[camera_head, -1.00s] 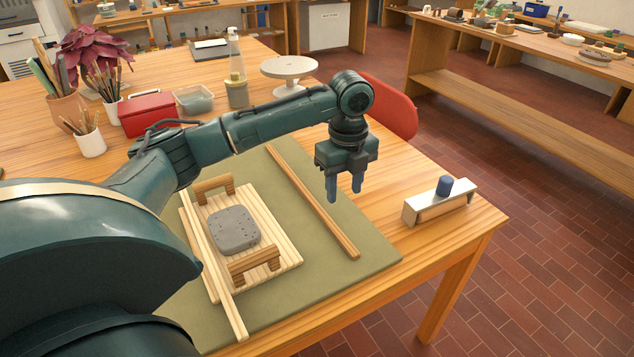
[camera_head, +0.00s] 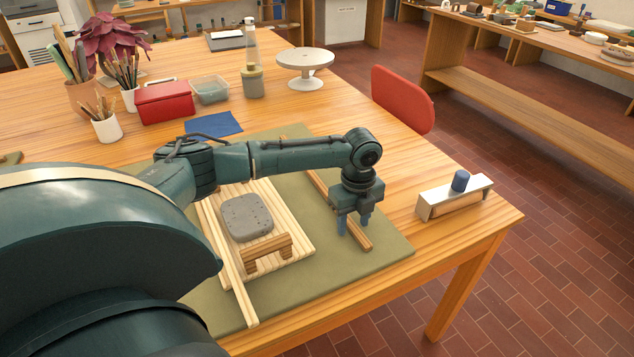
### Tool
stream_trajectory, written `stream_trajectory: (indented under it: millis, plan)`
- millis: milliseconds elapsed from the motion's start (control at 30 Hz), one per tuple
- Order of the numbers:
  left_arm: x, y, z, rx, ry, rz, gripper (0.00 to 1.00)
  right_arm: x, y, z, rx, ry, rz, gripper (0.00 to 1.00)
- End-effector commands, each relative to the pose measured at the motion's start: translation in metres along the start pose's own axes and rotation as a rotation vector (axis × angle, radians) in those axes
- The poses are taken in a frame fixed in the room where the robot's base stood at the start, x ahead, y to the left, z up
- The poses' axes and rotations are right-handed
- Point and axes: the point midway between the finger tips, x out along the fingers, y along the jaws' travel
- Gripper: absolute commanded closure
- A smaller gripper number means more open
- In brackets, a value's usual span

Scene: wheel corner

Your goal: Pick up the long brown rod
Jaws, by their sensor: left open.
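The long brown rod (camera_head: 357,239) lies on the green mat (camera_head: 385,249), to the right of the wooden board. My left arm crosses above it and hides its middle part; its near end and a piece farther back show. My left gripper (camera_head: 354,228) points down at the rod with its blue fingers open. The fingertips appear low, one on either side of the rod. I cannot tell whether they touch it or the mat. My right gripper is not in view.
The slatted board (camera_head: 295,250) carries a grey clay slab (camera_head: 246,218) and a brown handle-like piece (camera_head: 267,255). A pale stick (camera_head: 237,284) lies along its left side. A red chair (camera_head: 402,98) is beyond.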

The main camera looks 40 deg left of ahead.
Motion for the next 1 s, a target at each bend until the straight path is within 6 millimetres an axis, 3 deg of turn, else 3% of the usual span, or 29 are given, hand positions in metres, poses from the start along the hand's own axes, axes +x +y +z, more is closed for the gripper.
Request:
stream_trajectory:
  millis: [233,733,1000]
  plan:
    - [0.0009,-0.0001,-0.0001,0.000,0.000,0.000,0.58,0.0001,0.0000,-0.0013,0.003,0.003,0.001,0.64]
    - [0.0004,-0.0001,0.0001,0.000,0.000,-0.001,0.99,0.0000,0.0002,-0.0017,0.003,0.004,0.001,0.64]
    - [-0.0002,-0.0002,0.0003,-0.001,-0.001,-0.001,1.00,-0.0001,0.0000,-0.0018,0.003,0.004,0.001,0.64]
